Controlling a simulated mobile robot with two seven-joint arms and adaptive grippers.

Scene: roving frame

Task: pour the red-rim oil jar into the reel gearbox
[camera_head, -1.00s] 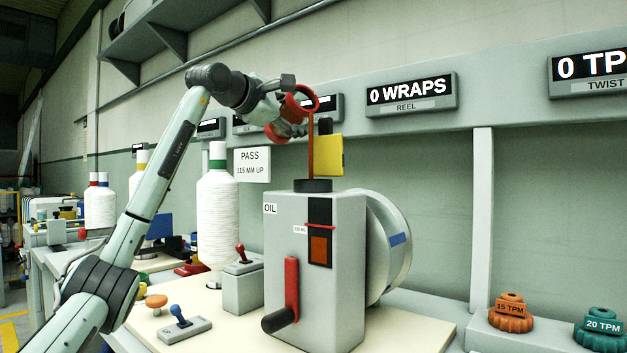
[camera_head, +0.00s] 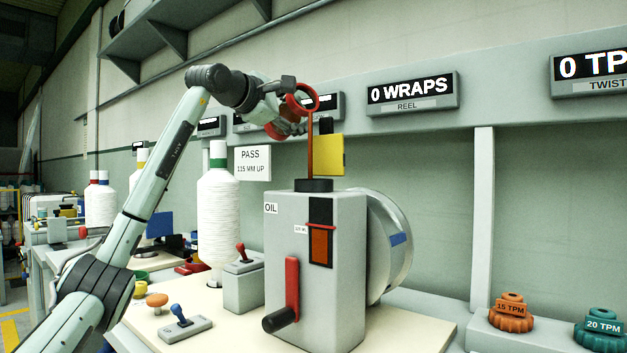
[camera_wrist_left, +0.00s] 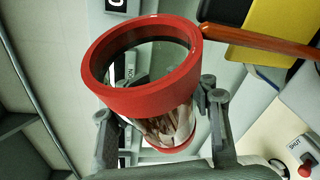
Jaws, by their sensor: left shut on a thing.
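The red-rim oil jar (camera_head: 303,92) is tilted on its side above the reel gearbox (camera_head: 288,225). It also shows in the left wrist view (camera_wrist_left: 142,98), clear-walled with red bands at both ends. My left gripper (camera_wrist_left: 160,112) is shut on the jar, a finger on either side. A brown-orange oil stream (camera_head: 310,155) runs from the jar's mouth down to the black filler neck (camera_head: 313,185) on the gearbox top. The gearbox's sight window (camera_head: 320,245) shows orange up to just below a red line. My right gripper is not in view.
A yellow plate (camera_head: 330,155) stands behind the stream. A large white thread cone (camera_head: 218,220) stands left of the gearbox. A grey lever box (camera_head: 243,285) and a blue-knob switch (camera_head: 184,325) sit in front of it. The reel drum (camera_head: 390,250) is behind right.

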